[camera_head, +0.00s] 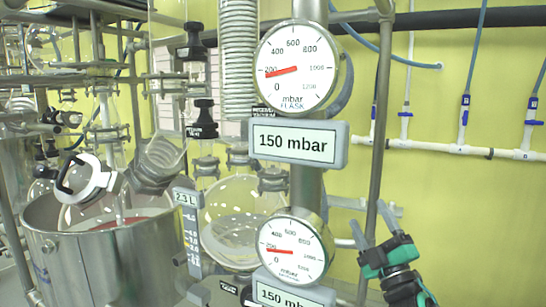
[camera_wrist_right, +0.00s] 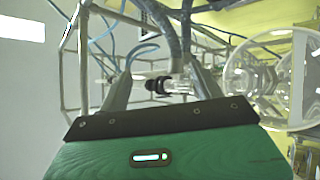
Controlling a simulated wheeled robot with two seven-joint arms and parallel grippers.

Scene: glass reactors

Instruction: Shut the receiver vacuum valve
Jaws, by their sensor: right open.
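My right gripper (camera_head: 371,214) is at the lower right in the head view, pointing up, its fingers apart and empty. In the right wrist view, a black knob (camera_wrist_right: 157,86) on a clear glass stem (camera_wrist_right: 180,87) shows beyond the open fingers (camera_wrist_right: 160,64). I cannot tell from its form whether this is the receiver vacuum valve. A small black label (camera_head: 262,111) in the head view seems to end in "vacuum"; the flask gauge partly covers it, and no valve shows clearly beside it. My left gripper is not in view.
The flask gauge (camera_head: 296,64) and its display (camera_head: 293,144) read 150 mbar. A lower gauge (camera_head: 293,250) stands below, its display also 150 mbar. Glassware with black valves (camera_head: 203,120), a round flask (camera_head: 235,215) and a metal bath (camera_head: 110,262) fill the left. A grey pole (camera_head: 378,110) rises near my gripper.

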